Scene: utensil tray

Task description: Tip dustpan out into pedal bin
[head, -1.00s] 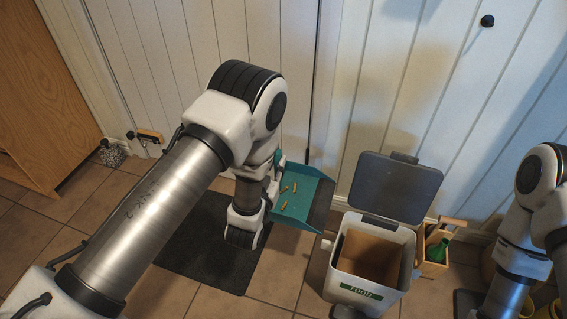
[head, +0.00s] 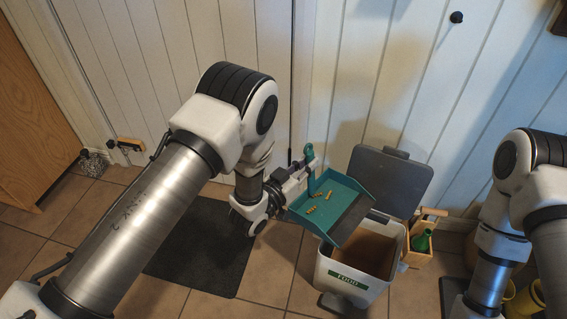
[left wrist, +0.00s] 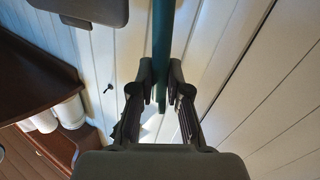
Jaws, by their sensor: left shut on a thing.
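A wooden caddy (head: 420,245) with a green bottle (head: 422,240) stands right of the bin. Yellow things (head: 522,298) are by my right arm. A dark mat (head: 200,248) lies on the tiles left of the bin. White panelled wall is behind.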

